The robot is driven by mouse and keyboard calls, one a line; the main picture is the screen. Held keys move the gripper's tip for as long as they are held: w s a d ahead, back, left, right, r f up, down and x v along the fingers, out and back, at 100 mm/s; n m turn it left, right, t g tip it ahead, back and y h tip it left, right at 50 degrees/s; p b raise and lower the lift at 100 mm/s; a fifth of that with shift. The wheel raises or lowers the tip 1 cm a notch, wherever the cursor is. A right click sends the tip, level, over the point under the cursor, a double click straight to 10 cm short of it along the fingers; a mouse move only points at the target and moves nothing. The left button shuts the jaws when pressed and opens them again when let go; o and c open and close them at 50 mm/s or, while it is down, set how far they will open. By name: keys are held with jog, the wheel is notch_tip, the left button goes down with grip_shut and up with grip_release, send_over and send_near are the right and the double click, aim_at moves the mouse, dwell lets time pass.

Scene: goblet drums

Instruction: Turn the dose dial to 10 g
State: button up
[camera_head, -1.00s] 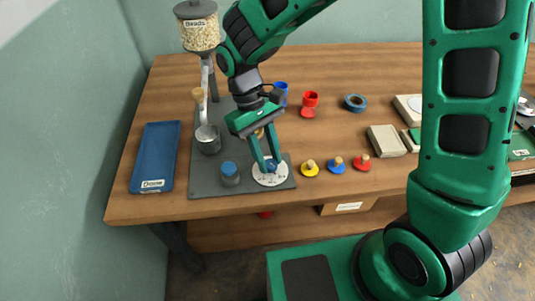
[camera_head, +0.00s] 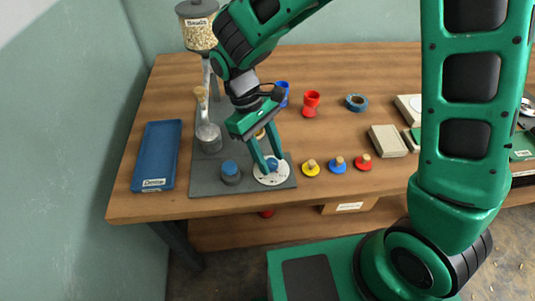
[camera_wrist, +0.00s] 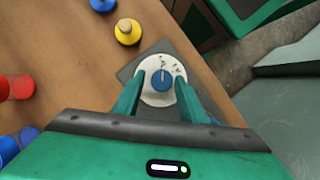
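The dose dial is a white disc (camera_head: 270,178) with a blue knob (camera_wrist: 162,89) in its middle, at the front right of a grey base plate (camera_head: 213,185). In the wrist view a light line on the knob points toward the top of the picture. Dark marks lie on the disc's upper part, too small to read. My gripper (camera_wrist: 160,80) is over the dial with its green fingers on either side of the knob. The fingers look apart from the knob, with small gaps beside it. In the head view the fingers partly cover the knob.
A blue button (camera_head: 230,168) stands close left of the dial. Yellow (camera_head: 311,168), blue (camera_head: 337,166) and red (camera_head: 362,162) knobbed pieces lie to its right. A hopper of beads (camera_head: 200,32), metal cup (camera_head: 208,139) and blue tray (camera_head: 157,150) are to the left.

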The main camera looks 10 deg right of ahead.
jog(key=shift+o, duration=0.2)
jog(key=v, duration=1)
jog(key=shift+w+r, duration=0.15)
jog(key=shift+r, duration=0.2)
jog(key=shift+a, duration=0.1)
jog(key=s+d+r+m+t+y, duration=0.15)
jog(key=d+m, duration=0.25)
jog(key=d, duration=0.7)
jog(key=s+d+r+m, duration=0.1)
jog(key=d+r+m, duration=0.15)
jog(key=d, duration=0.95)
jog(key=s+d+f+m+t+y, duration=0.2)
jog(key=s+d+m, duration=0.6)
jog(key=s+d, duration=0.5)
jog(key=shift+s+f, duration=0.3)
jog(key=shift+s, duration=0.5)
